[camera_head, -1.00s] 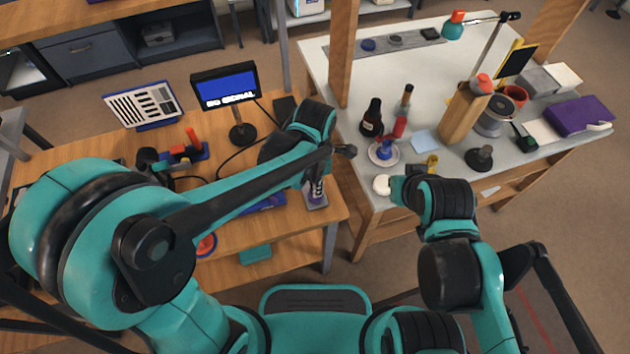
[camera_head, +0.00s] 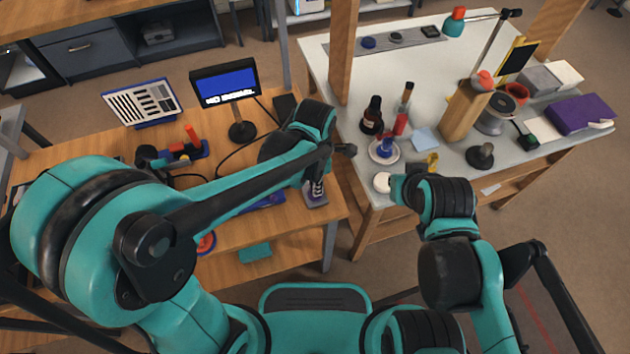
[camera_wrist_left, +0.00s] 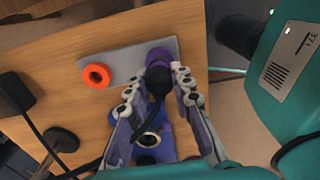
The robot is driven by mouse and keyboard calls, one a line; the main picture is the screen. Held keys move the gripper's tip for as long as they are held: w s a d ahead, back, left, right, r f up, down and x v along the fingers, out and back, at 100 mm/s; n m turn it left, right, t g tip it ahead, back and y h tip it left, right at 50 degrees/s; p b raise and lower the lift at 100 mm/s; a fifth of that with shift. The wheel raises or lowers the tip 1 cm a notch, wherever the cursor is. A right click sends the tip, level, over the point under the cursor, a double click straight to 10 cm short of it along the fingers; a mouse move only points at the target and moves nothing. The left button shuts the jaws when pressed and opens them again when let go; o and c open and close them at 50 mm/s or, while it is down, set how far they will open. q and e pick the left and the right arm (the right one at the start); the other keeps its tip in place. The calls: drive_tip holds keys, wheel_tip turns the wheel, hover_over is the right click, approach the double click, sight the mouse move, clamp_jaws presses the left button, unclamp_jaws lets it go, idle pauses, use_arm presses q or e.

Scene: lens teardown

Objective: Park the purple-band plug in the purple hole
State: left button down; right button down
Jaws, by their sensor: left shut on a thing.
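My left gripper (camera_wrist_left: 156,100) is shut on a dark plug (camera_wrist_left: 157,82), which sits between its two fingers in the left wrist view. I cannot make out the plug's own purple band. A purple ring (camera_wrist_left: 158,55) on a grey plate (camera_wrist_left: 130,60) shows just beyond the plug's end. The plug overlaps the ring's near edge, and I cannot tell whether it is in the hole or above it. In the head view my left gripper (camera_head: 316,188) is at the right end of the wooden bench. My right gripper (camera_head: 397,187) is by a white round thing (camera_head: 381,183); its fingers are mostly hidden.
An orange ring (camera_wrist_left: 97,76) is on the same plate. A blue part with a hole (camera_wrist_left: 155,150) lies below the gripper. A monitor (camera_head: 226,84) stands behind my left arm. The white table (camera_head: 440,70) holds bottles, a wooden block (camera_head: 463,112) and a purple box (camera_head: 580,114).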

use_arm(q)
drive_tip(key=shift+f+b, duration=0.7)
drive_tip(key=shift+f, duration=0.15)
idle(1.4)
drive_tip(key=c, duration=1.3)
unclamp_jaws()
drive_tip(key=shift+o, duration=0.2)
wheel_tip(320, 180, up, 12)
drive_tip(key=shift+r, duration=0.1)
